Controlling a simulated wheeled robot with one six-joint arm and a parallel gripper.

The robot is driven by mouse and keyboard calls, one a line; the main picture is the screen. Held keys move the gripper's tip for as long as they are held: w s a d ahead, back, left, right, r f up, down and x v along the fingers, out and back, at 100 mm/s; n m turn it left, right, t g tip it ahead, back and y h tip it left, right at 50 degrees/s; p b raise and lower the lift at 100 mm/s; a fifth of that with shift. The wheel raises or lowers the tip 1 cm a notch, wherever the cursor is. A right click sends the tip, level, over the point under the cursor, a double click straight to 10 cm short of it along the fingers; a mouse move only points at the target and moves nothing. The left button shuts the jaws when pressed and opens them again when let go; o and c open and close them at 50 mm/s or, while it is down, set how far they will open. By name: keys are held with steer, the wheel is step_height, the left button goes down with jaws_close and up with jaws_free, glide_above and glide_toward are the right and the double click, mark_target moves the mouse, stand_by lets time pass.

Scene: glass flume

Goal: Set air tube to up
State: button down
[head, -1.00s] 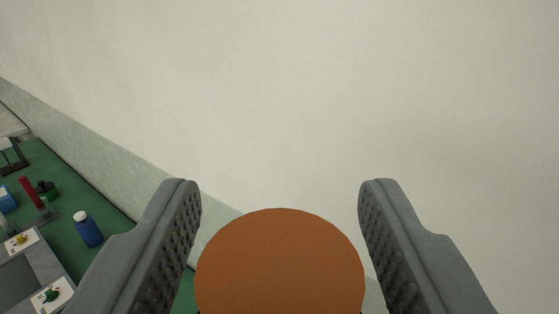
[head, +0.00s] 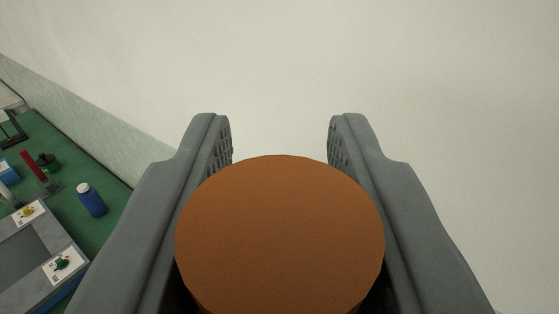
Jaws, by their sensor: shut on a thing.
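A round orange-brown disc-like end (head: 280,235) fills the lower middle of the head view, very near the camera. My gripper (head: 280,140) has one grey finger on each side of it and is shut on it. The fingertips reach past the disc and stay apart. Whether this orange-brown thing is the air tube or a part of it, I cannot tell. Its body below the round face is hidden.
A green bench top lies at the left. A pale wall (head: 400,70) fills the background.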

steer(key=shift+r, duration=1.1)
steer(key=c, duration=1.1)
jaws_free()
steer(key=shift+o, duration=0.2)
steer(key=s, duration=1.7)
steer(key=shift+s, duration=0.2)
steer(key=shift+f, duration=0.1)
steer(key=s+f, duration=1.5)
steer(key=f, duration=0.4)
steer(key=s+f, duration=1.5)
steer(key=f, duration=0.4)
steer(key=shift+f+g, duration=0.25)
steer(key=shift+g, duration=0.05)
